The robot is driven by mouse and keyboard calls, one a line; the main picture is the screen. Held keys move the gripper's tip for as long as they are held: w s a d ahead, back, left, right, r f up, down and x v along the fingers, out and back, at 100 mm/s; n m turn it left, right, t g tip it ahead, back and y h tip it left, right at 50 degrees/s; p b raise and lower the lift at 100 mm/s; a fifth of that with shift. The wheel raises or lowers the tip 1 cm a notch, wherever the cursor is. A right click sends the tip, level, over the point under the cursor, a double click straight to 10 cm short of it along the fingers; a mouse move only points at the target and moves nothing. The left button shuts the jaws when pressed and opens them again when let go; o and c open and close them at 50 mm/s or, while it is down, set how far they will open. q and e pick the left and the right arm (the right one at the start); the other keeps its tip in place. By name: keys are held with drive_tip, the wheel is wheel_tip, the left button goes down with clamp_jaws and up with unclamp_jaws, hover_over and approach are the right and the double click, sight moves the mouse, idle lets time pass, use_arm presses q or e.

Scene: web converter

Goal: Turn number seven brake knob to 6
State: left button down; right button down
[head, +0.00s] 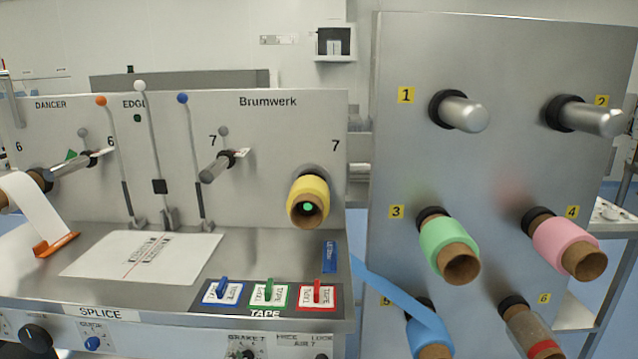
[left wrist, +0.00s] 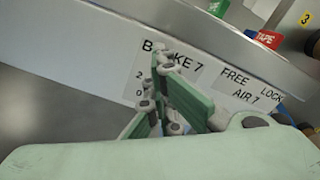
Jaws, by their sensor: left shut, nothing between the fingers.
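The brake 7 panel shows at the bottom edge of the head view, with its dark knob (head: 247,354) cut off by the frame. In the left wrist view the white BRAKE 7 label (left wrist: 146,50) is in the middle, with dial marks 2 and 0 at its left. My left gripper (left wrist: 165,60), with pale green fingers, is shut and empty in front of this label. Its fingers cover the middle of the label and hide the knob, so I cannot tell whether they touch it or where it points. Neither gripper is in the head view.
A FREE/LOCK AIR 7 label (left wrist: 248,88) is just right of the brake label. Above the front panel is the steel splice table (head: 60,275) with blue, green and red tape switches (head: 268,290). A tall panel (head: 500,170) with colored rolls stands at the right.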

use_arm(q)
drive_tip(key=shift+w+d+f, duration=0.1)
drive_tip(key=shift+f, duration=0.15)
drive_tip(key=shift+r, duration=0.1)
drive_tip(key=shift+w+r+p, duration=0.1)
drive_tip(key=shift+r+p, duration=0.15)
drive_tip(key=shift+p, duration=0.15)
drive_tip(key=s, duration=0.6)
drive_tip(key=shift+a, duration=0.25)
drive_tip(key=shift+w, duration=0.1)
